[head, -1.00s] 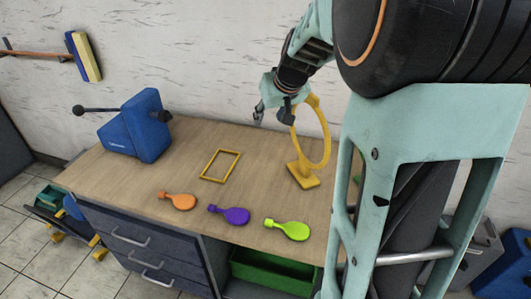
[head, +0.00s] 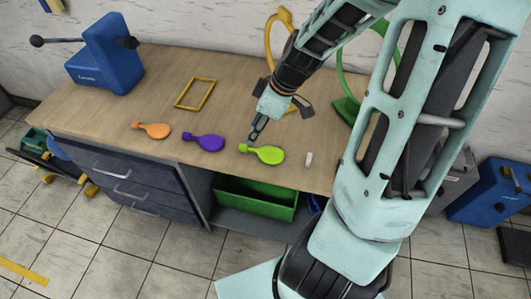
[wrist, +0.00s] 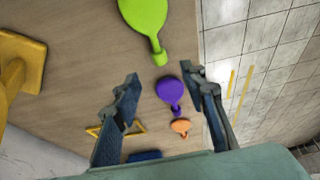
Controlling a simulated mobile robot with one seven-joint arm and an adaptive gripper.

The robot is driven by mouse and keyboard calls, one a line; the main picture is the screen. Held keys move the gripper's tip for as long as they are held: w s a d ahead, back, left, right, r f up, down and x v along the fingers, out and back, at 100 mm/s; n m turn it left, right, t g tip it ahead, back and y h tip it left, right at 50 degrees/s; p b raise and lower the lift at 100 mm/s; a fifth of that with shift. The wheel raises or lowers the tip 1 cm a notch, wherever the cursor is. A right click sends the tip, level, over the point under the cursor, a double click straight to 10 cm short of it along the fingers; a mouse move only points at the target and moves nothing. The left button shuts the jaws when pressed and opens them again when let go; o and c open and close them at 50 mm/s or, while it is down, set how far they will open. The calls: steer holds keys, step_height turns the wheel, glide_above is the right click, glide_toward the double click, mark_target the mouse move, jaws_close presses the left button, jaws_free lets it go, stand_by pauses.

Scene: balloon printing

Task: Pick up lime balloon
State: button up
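The lime balloon (head: 264,154) lies flat on the workbench near its front edge, at the right end of a row of balloons. In the wrist view the lime balloon (wrist: 145,15) is at the top, cut off by the frame edge, beyond my fingertips. My gripper (head: 256,131) is above the bench, just behind the lime balloon's neck in the head view, and apart from it as far as I can tell. In the wrist view my gripper (wrist: 162,77) has its two fingers spread wide with nothing between them.
A purple balloon (head: 204,142) and an orange balloon (head: 152,130) lie left of the lime one. A yellow frame (head: 195,94) lies behind them. A blue machine (head: 107,55) stands at the back left. Yellow and green ring stands (head: 347,108) stand behind my arm. A small white object (head: 309,158) lies to the right.

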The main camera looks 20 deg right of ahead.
mark_target(244, 146)
steer(key=b+x, duration=0.1)
steer(key=x, duration=0.8)
steer(key=shift+b, duration=0.3)
steer(key=shift+c, duration=0.3)
steer(key=c, duration=0.7)
